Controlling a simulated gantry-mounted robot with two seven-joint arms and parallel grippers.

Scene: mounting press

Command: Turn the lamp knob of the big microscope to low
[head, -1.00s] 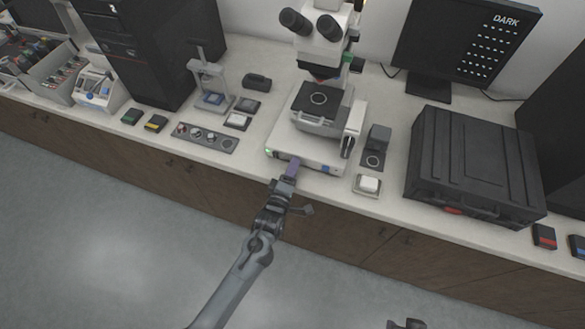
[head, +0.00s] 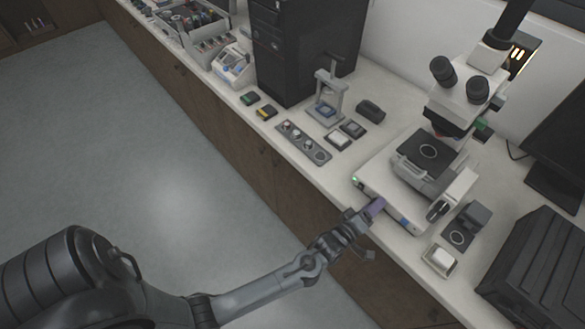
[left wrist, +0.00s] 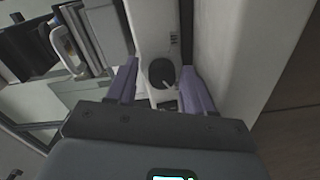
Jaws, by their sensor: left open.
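The big microscope (head: 447,130) stands on the counter at the right in the head view, with a wide white base (head: 362,172). My left gripper (head: 378,204) is at the front of that base; its purple fingers cover that part of it. In the left wrist view the lamp knob (left wrist: 160,71) is a round dark dial with a pale pointer, on the white base front. The two purple fingers of my left gripper (left wrist: 161,88) are apart, one on each side of the knob. Whether they touch it I cannot tell. My right gripper is not in view.
A white-topped button box (head: 440,258) and a small dark device (head: 467,226) stand right of the base. A black case (head: 540,270) is further right. A panel with several knobs (head: 302,142) lies to the left. The floor before the counter is clear.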

